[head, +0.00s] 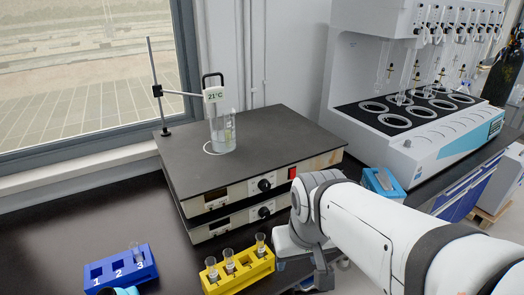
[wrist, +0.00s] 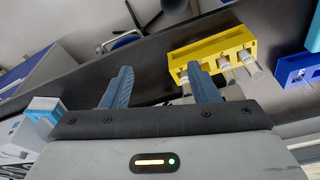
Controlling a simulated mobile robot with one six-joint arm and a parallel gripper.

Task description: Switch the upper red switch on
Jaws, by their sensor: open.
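The upper red switch (head: 292,173) is a small red square on the front of the upper hot plate (head: 240,150), right of its black knob (head: 264,184). My arm's white wrist is just below and right of it in the head view, and no red switch shows on the lower hot plate (head: 230,224), whose right end is covered. My gripper (wrist: 159,72) is open and empty, its two blue-grey fingers apart in the wrist view. In the head view it is mostly hidden by my arm, in front of the hot plates and low over the bench. The wrist view shows no switch.
A yellow rack (head: 238,276) with several tubes stands in front of the hot plates, left of my gripper. A blue rack (head: 121,268) is farther left. A beaker (head: 222,135) and stand (head: 157,90) are on the upper plate. A white distiller (head: 430,125) stands right.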

